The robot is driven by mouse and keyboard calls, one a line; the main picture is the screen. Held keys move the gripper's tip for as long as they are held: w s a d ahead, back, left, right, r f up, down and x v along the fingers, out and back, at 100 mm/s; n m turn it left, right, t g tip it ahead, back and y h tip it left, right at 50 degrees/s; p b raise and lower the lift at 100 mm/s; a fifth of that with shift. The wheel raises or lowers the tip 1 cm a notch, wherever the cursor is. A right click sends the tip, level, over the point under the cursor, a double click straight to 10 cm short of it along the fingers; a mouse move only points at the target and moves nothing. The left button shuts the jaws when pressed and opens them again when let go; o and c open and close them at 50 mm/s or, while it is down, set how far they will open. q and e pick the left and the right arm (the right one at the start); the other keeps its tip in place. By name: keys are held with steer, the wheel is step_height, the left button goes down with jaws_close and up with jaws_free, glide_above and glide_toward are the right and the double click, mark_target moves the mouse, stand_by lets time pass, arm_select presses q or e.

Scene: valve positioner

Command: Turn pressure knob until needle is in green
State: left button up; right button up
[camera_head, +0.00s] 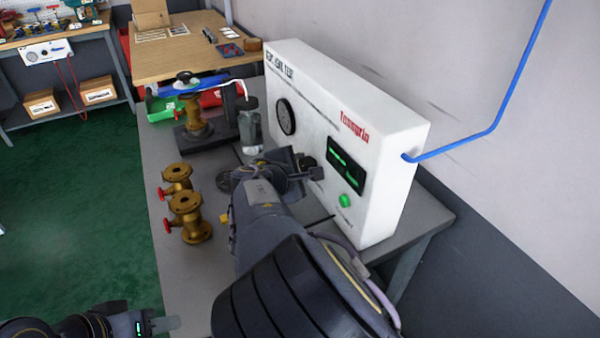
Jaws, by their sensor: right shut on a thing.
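A white test box (390,150) stands on the grey bench against the wall. Its front carries a round dark gauge (287,116), seen at a steep angle, so its needle and any green zone cannot be made out. My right gripper (311,169) is at the box front, below and right of the gauge, shut on the dark pressure knob (307,160), which it mostly hides. My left gripper (160,325) is at the bottom left, low and away from the box; its fingers do not show clearly.
A lit green display (346,167) and a green button (344,200) sit right of the knob. Brass valve bodies (187,215) with red handles stand on the bench at left. A valve assembly (192,110) stands behind them. A blue hose (470,140) leaves the box's right side.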

steer(key=o, duration=1)
steer(key=v, duration=0.8)
steer(key=shift+f, duration=0.1)
